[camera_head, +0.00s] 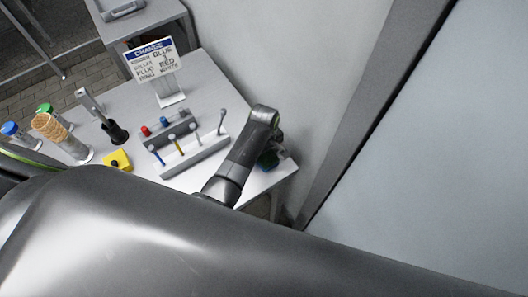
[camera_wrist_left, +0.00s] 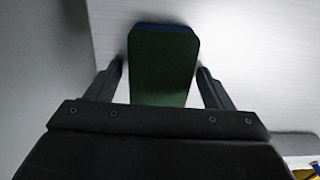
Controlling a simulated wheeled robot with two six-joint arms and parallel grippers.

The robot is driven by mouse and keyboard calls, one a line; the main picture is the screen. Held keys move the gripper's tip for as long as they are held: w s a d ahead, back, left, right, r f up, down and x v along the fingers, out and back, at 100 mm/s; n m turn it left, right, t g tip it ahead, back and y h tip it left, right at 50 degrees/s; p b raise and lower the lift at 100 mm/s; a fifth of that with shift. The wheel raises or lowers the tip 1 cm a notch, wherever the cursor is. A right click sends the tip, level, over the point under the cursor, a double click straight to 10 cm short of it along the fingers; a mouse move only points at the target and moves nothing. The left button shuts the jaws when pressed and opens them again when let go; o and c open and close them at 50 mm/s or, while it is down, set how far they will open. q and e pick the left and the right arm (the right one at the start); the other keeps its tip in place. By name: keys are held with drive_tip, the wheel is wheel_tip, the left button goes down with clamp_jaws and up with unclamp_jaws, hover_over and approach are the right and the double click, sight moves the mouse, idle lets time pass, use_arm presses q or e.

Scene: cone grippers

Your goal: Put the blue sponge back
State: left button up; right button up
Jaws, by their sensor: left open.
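The blue sponge (camera_wrist_left: 164,62) lies between the two fingers of my left gripper (camera_wrist_left: 160,75) in the left wrist view. It shows a large dark green face and a thin blue strip at its far edge. A small gap shows beside the fingertips, so the gripper is open around it. My right gripper is not in view.
A wall (camera_head: 320,80) stands close on the right.

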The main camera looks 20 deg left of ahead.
use_arm(q)
wheel_tip(320, 180, up, 12)
drive_tip(key=shift+r+b, duration=0.2)
drive_tip(key=shift+b, duration=0.1)
idle(0.3)
drive_tip(key=shift+f, duration=0.1)
idle(0.4)
